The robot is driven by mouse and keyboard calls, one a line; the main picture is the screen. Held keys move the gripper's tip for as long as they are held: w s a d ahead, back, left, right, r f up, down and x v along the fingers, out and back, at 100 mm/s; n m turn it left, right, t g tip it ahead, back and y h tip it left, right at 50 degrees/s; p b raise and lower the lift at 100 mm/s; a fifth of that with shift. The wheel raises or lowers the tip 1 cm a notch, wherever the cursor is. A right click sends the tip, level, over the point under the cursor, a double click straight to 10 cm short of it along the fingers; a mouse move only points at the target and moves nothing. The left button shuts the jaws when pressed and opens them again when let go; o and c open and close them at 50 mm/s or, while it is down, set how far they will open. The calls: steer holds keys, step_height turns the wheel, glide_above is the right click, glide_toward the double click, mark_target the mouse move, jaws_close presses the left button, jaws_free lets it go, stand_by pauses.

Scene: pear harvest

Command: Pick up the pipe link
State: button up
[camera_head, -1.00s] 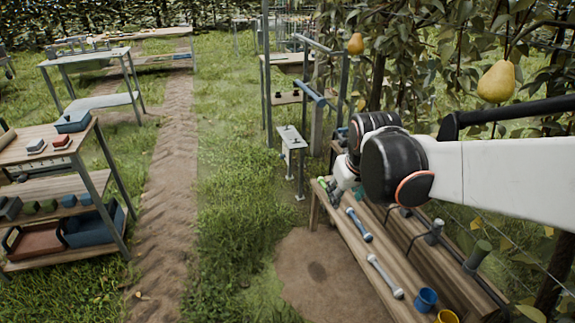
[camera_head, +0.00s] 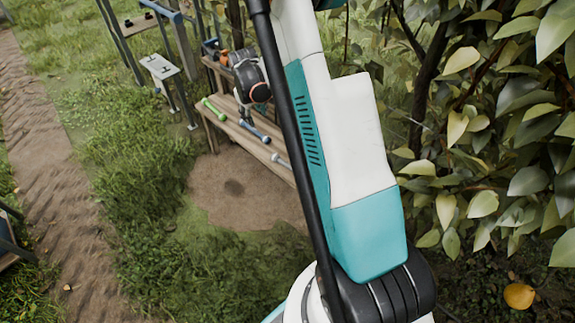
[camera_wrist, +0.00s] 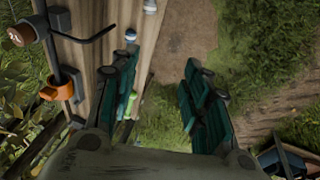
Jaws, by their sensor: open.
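In the head view several pipe links lie on the wooden bench (camera_head: 230,128): a green one (camera_head: 215,109) at the far end, a blue one (camera_head: 254,131) and a pale grey one (camera_head: 282,160). I cannot tell which one the task names. My wrist is above the far part of the bench, with the fingers mostly hidden there. In the wrist view my gripper (camera_wrist: 160,64) is open, with teal finger pads and nothing held between them. A green link (camera_wrist: 127,103) is partly hidden behind the left finger, by the bench edge.
In the wrist view an orange ring holder (camera_wrist: 57,90) and a dark bent hook (camera_wrist: 90,38) are on the bench at left. A small metal stand (camera_head: 160,67) is beyond the bench in the head view. Leafy branches crowd the right; grass and bare soil are open at left.

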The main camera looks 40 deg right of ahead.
steer(key=d+f+g, duration=0.1)
steer(key=d+f, duration=0.4)
steer(key=f, duration=0.6)
steer(key=g, duration=0.1)
glide_toward(288, 165)
step_height(288, 165, down, 4)
steer(key=shift+r+b, duration=0.1)
steer(key=shift+b, duration=1.1)
steer(key=shift+d+f+b, duration=0.3)
steer(key=shift+f+b, duration=0.2)
steer(key=shift+f, duration=0.45)
steer(key=shift+d+f+b, duration=0.3)
steer(key=shift+f+b, duration=0.2)
steer(key=shift+f, duration=0.45)
steer(key=shift+d+f+b, duration=0.3)
steer(key=shift+f+b, duration=0.2)
steer(key=shift+f, duration=0.45)
steer(key=shift+r, duration=0.1)
jaws_close()
